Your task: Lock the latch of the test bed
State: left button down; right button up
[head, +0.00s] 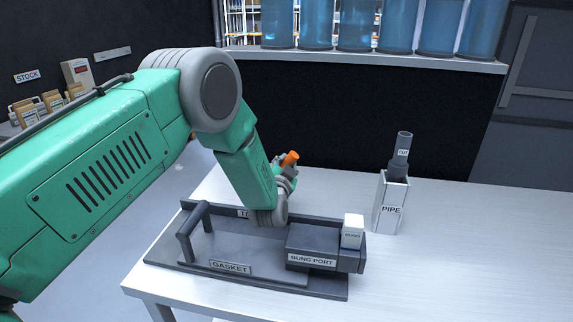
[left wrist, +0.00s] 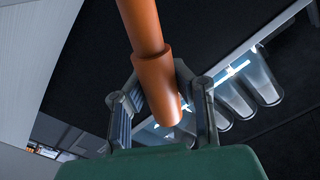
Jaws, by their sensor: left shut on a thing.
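The test bed (head: 190,262) is a dark grey fixture on the white table, with a raised bar handle at its left and labels reading GASKET and BUNG PORT. My left gripper (head: 286,168) is behind the test bed, beyond its back edge. It is shut on an orange handle (head: 291,157), whose end sticks up past the fingers. In the left wrist view the orange handle (left wrist: 152,70) runs between the two fingers of the left gripper (left wrist: 160,95). My forearm hides part of the test bed's back side and where the handle joins. The right gripper is not in view.
A white block (head: 353,231) stands at the test bed's right end. A holder labelled PIPE (head: 391,208) with a grey pipe (head: 402,150) stands farther right. The right side of the table (head: 480,240) is clear. Blue cylinders (head: 357,25) stand on a back ledge.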

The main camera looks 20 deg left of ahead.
pick_arm(q)
jog(key=shift+s+d+f, duration=0.1)
jog(key=shift+s+f, duration=0.15)
jog(key=shift+f, duration=0.35)
jog(key=c, duration=1.4)
grip_release()
jog(key=shift+c, duration=0.2)
jog(key=shift+o, duration=0.8)
jog(key=shift+r, duration=0.3)
jog(key=v, duration=1.2)
